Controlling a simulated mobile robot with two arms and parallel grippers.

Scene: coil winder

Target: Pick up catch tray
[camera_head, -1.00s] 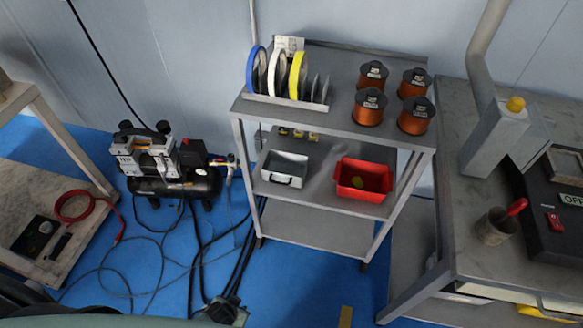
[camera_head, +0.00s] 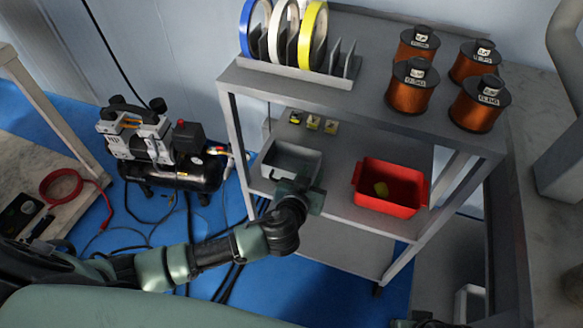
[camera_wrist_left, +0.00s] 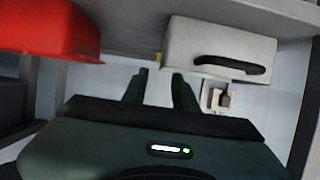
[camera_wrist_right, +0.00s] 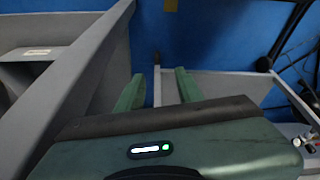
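A light grey tray (camera_head: 290,160) with a dark front handle stands on the cart's middle shelf, left of a red bin (camera_head: 368,203). I take this grey tray to be the catch tray. My left gripper (camera_head: 304,193) is at the tray's front right corner and hides part of its front. In the left wrist view the open, empty fingers of the left gripper (camera_wrist_left: 160,75) are near the end of the tray (camera_wrist_left: 205,45), and the handle is clear of them. I cannot tell whether they touch the tray. My right gripper (camera_wrist_right: 158,80) is open and empty, low beside a grey frame.
The cart's top shelf (camera_head: 360,100) overhangs the tray and carries a spool rack (camera_head: 290,75) and several copper wire spools (camera_head: 412,85). Small yellow-black items (camera_head: 313,123) lie behind the tray. A compressor (camera_head: 165,150) and hoses are on the floor at left.

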